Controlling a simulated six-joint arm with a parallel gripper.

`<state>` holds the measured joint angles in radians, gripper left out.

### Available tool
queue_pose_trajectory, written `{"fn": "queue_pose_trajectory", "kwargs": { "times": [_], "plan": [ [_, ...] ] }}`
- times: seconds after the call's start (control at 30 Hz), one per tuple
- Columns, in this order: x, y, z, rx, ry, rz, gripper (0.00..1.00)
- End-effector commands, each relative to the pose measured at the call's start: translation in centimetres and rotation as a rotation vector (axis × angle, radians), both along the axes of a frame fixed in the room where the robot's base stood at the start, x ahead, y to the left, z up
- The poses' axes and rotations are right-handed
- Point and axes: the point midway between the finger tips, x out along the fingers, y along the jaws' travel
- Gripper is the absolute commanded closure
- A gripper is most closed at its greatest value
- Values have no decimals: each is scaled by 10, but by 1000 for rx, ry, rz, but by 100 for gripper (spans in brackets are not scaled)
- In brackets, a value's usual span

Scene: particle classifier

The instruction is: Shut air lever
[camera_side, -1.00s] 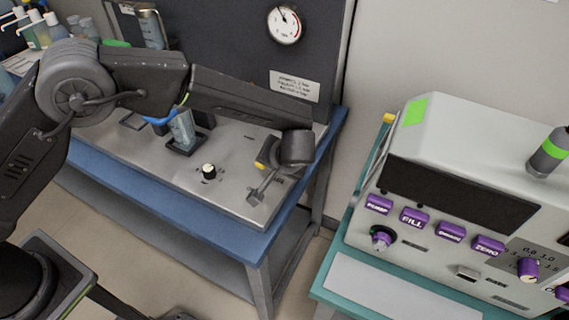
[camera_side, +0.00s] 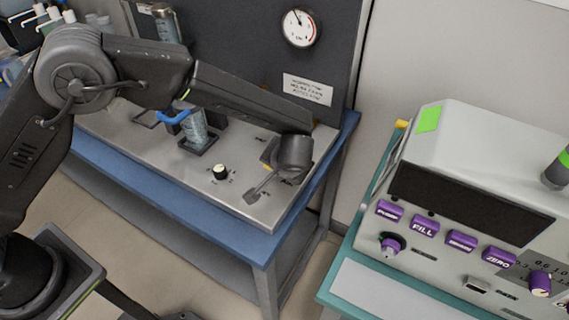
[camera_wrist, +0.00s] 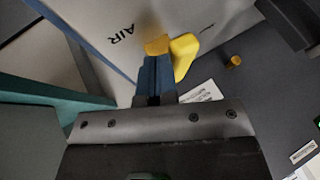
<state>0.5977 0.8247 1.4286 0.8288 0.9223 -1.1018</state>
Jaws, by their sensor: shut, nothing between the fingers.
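The yellow air lever (camera_wrist: 185,55) shows in the wrist view, beside the printed word AIR on the metal panel (camera_wrist: 200,15). My gripper (camera_wrist: 157,62) has its fingers shut and empty. Its fingertips are right beside the lever, against or very near an orange-yellow piece (camera_wrist: 157,45); I cannot tell whether they touch. In the side view my wrist hangs over the front right corner of the metal panel (camera_side: 180,150).
The panel sits on a blue bench (camera_side: 200,205) and carries a black knob (camera_side: 220,173) and a glass vessel (camera_side: 196,130). A pressure gauge (camera_side: 300,27) is on the back wall. A grey instrument (camera_side: 480,160) with purple buttons stands on a teal bench to the right, across a gap.

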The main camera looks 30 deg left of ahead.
Motion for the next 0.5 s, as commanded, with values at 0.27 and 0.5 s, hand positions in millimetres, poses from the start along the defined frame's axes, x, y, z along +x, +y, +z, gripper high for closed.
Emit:
{"fn": "queue_pose_trajectory", "kwargs": {
  "times": [0.27,0.5],
  "plan": [
    [-5,17,0,1,2,-206,100],
    [-5,35,0,0,1,-434,100]
  ]
}}
